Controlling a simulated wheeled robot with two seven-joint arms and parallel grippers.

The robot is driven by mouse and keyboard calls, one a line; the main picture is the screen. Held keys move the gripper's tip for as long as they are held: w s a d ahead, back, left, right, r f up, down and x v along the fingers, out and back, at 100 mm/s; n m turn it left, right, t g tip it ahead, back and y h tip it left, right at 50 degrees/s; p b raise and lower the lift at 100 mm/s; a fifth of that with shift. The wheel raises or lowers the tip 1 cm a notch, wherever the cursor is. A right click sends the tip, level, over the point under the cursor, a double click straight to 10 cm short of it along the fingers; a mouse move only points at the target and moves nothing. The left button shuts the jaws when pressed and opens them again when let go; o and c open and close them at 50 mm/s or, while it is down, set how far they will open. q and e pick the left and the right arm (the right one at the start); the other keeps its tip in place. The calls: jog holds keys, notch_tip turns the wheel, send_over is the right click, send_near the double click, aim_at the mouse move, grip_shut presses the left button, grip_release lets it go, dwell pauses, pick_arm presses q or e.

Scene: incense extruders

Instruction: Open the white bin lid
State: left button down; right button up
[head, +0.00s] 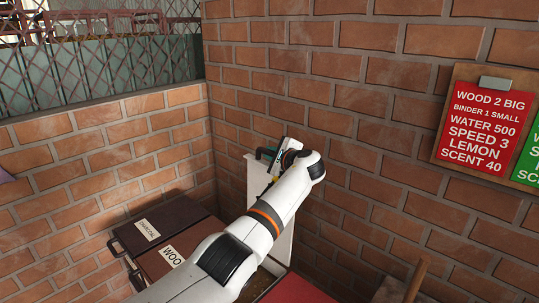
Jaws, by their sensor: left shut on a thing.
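The white bin lid (256,183) stands raised, close to upright, near the brick corner. My left arm crosses in front and hides much of it. A dark green handle (265,154) shows at the lid's top edge. My left gripper (273,168) is at this handle, shut on it, though the wrist partly hides the fingers. Below the lid, a small part of the bin's brown inside (260,284) shows beside my arm. My right gripper is not in view.
Brown lidded bins stand left of my arm, one with a charcoal label (147,230), one with a partly hidden label (172,257). A red surface (297,290) lies at the bottom. A wooden handle (416,280) rises at lower right. A recipe board (474,128) hangs on the brick wall.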

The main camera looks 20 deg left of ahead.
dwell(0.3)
pick_arm(q)
jog(key=c, duration=1.6)
grip_release()
jog(key=shift+o, duration=1.2)
jog(key=shift+d, duration=0.1)
